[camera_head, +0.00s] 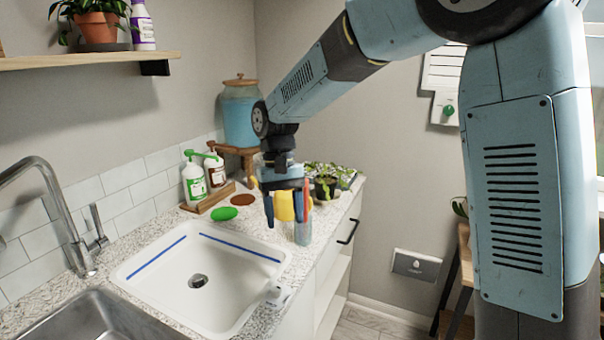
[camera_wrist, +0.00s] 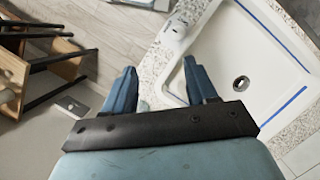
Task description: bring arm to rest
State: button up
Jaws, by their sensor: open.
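My arm reaches out from the right of the head view, with its forearm sloping down to the left. My gripper (camera_head: 286,212) points down over the counter beyond the white sink. Its blue fingers are apart, and the wrist view shows them again (camera_wrist: 160,78) with the counter edge and floor below and nothing held. In the head view a yellow thing (camera_head: 285,206) shows between the fingers, and a clear container (camera_head: 303,232) with a red-handled item stands close by. I cannot tell how far these are from the fingers.
A potted seedling (camera_head: 325,187) is behind the gripper. A wooden stool (camera_wrist: 35,65) stands on the floor.

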jog(key=s+d+r+m+t+y, duration=0.15)
jog(key=d+r, duration=0.25)
jog(key=d, duration=0.4)
jog(key=s+d+r+t, duration=0.2)
jog(key=s+d+r, duration=0.15)
jog(key=d, duration=0.45)
jog(key=s+d+r+m+t, duration=0.2)
jog(key=s+d+t, duration=0.3)
jog(key=s+d, duration=0.6)
jog(key=d, duration=0.3)
jog(key=shift+s+d+m, duration=0.15)
jog(key=shift+s+m, duration=0.15)
jog(key=shift+m, duration=0.05)
jog(key=shift+r, duration=0.1)
jog(key=shift+c, duration=1.3)
